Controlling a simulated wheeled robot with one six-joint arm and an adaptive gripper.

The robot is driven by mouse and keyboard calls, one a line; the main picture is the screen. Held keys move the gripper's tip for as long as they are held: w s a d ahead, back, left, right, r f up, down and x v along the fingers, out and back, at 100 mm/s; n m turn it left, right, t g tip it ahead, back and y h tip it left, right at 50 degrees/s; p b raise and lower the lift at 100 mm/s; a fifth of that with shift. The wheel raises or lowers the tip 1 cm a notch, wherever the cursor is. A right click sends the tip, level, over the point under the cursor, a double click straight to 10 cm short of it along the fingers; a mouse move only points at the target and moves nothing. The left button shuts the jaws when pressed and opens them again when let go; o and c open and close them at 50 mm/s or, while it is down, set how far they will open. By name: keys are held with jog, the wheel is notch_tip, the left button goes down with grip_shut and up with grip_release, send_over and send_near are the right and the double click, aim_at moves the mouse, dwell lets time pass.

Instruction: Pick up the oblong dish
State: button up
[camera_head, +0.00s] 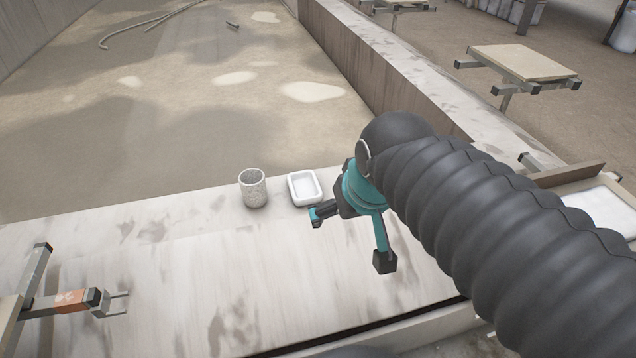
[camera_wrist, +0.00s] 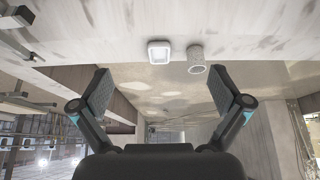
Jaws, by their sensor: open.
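The oblong dish (camera_head: 304,188) is white, shallow and rounded at the corners. It stands upright and empty on the pale ledge, near its far edge. In the wrist view the dish (camera_wrist: 159,52) shows near the top, centred between my fingers and beyond their tips. My gripper (camera_head: 350,238) is open and empty, to the right of the dish and closer to the camera, apart from it. In the wrist view both fingers of my gripper (camera_wrist: 160,88) are spread wide.
A speckled cup (camera_head: 253,188) stands close to the left of the dish. The ledge (camera_head: 180,290) is otherwise clear in front. A metal bracket with prongs (camera_head: 75,300) reaches over it at lower left. A low wall (camera_head: 440,90) runs away at right; a sunken floor lies behind.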

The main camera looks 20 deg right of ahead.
jog(key=w+f, duration=0.1)
jog(key=w, duration=0.8)
jog(key=g+b, duration=0.1)
send_over(304, 187)
jog(key=s, duration=0.7)
notch_tip(304, 187, down, 14)
jog(key=x, duration=0.9)
jog(key=w+x, duration=0.1)
jog(key=x, duration=0.4)
jog(key=shift+s+r, duration=0.1)
jog(key=shift+r, duration=0.15)
jog(key=c, duration=1)
